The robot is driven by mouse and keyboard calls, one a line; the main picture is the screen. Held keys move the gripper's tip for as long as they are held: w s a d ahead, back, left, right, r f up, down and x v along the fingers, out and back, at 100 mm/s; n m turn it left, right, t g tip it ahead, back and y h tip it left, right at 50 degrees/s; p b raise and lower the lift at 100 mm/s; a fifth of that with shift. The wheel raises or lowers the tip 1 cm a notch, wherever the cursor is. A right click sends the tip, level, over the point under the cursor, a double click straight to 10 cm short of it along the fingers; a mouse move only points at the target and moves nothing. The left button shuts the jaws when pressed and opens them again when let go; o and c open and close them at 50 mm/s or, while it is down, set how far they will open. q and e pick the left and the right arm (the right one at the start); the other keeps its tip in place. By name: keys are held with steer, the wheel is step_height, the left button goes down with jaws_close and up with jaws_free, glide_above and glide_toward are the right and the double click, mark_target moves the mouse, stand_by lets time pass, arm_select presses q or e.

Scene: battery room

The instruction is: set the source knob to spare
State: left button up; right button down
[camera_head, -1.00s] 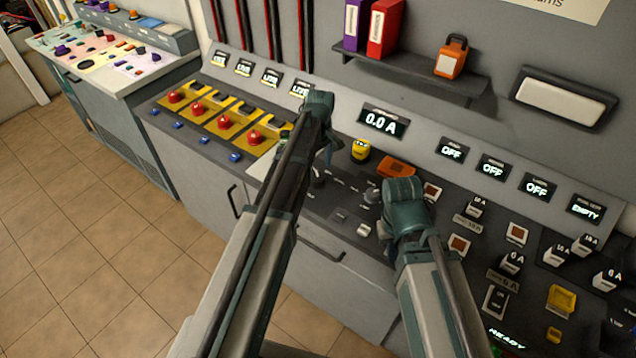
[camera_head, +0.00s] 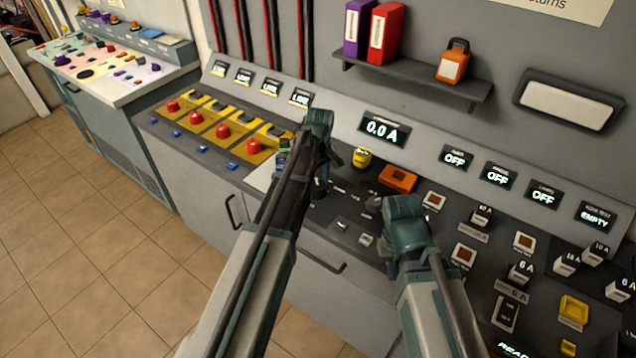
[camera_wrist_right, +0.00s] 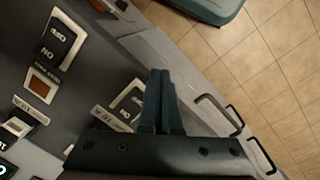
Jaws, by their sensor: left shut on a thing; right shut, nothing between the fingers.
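The control panel (camera_head: 345,207) has a dark upright knob-like part (camera_head: 321,187) just right of my left arm. I cannot read a label on it, so I cannot tell whether it is the source knob. My left gripper (camera_head: 307,165) is down at the panel there, mostly hidden by its own wrist. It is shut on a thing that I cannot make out. A grey round knob (camera_head: 374,204) stands left of my right wrist. My right gripper (camera_wrist_right: 161,100) is shut and empty above the panel, near an on/off rocker switch (camera_wrist_right: 128,108). In the head view its fingers are hidden.
Red buttons on yellow plates (camera_head: 223,131) line the panel's left part. A yellow button (camera_head: 362,157) and an orange block (camera_head: 397,178) sit behind my wrists. The ammeter display (camera_head: 384,129) reads 0.0 A. Several switches fill the right side. Drawer handles (camera_head: 322,258) stick out in front.

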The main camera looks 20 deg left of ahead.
arm_select(q)
steer(key=c, duration=0.3)
steer(key=shift+m, duration=0.3)
steer(key=m, duration=0.3)
steer(key=shift+m, duration=0.4)
steer(key=m, duration=0.3)
steer(key=shift+s+m, duration=0.1)
steer(key=shift+m, duration=0.2)
steer(key=m, duration=0.5)
steer(key=shift+s+m+t, duration=0.1)
steer(key=shift+m+t, duration=0.2)
steer(key=shift+m, duration=2.1)
